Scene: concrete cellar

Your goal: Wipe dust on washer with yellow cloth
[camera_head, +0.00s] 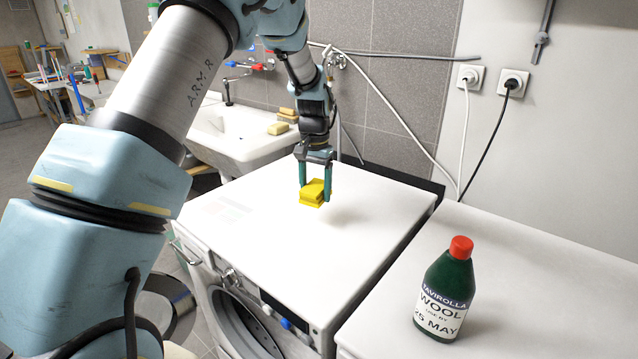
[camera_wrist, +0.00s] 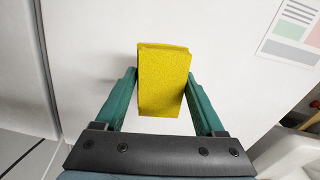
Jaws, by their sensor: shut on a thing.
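The cloth also shows in the wrist view (camera_wrist: 163,80), between the two green fingers of my gripper (camera_wrist: 163,85). My gripper is shut on it. The washer (camera_head: 270,225) is white, with a round door at its front. I cannot tell whether the cloth touches the top. No dust can be made out on the washer top.
A green bottle with a red cap (camera_head: 447,290) stands on the white surface (camera_head: 540,280) right of the washer. A sink (camera_head: 225,130) with sponges (camera_head: 278,128) is behind left. Hoses and cables run along the wall.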

